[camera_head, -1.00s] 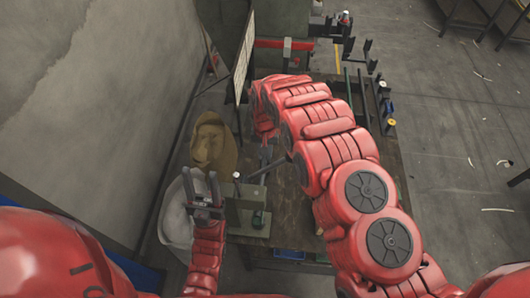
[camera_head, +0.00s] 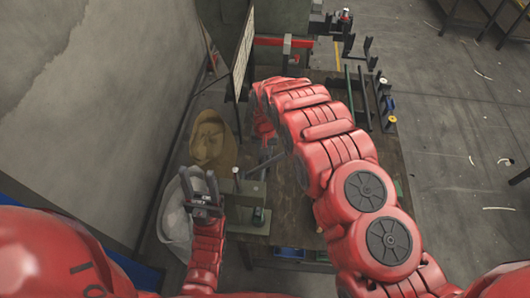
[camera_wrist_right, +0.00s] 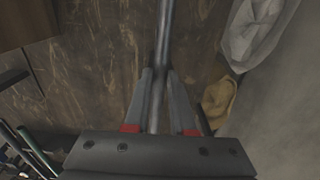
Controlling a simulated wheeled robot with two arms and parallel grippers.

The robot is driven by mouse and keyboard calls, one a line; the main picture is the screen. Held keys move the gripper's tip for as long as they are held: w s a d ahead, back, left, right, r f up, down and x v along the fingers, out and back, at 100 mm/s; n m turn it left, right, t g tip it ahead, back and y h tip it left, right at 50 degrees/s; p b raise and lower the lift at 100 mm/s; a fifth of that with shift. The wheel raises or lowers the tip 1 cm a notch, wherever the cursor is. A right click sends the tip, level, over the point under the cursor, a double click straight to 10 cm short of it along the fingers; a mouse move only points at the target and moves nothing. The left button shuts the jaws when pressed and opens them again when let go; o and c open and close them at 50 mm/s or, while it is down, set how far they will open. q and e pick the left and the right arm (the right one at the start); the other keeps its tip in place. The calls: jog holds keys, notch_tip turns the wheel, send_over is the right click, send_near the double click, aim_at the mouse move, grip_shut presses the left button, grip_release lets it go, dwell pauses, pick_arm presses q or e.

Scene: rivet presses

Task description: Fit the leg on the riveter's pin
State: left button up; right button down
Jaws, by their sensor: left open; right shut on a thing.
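The riveter (camera_head: 247,213), a dark green-grey press, stands at the near left end of the work table. A small light-tipped upright, possibly its pin, shows at its upper left. In the right wrist view my right gripper (camera_wrist_right: 158,112) is shut on the leg (camera_wrist_right: 166,35), a grey metal rod running up out of the picture. In the head view the leg (camera_head: 264,162) shows as a thin bar near the riveter's top; I cannot tell whether they touch. My right arm partly hides that gripper. My left gripper (camera_head: 198,184) is open and empty, left of the riveter.
A pale sack (camera_head: 174,222) and a brown sack (camera_head: 212,142) are by the wall at left. The brown wooden table (camera_head: 288,208) is partly covered by my right arm. A red-barred fixture (camera_head: 284,42) and long rods (camera_head: 363,98) are farther back. Open floor lies right.

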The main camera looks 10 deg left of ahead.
jog(key=shift+s+f, duration=0.1)
jog(key=shift+f, duration=0.55)
jog(key=c, duration=0.7)
grip_release()
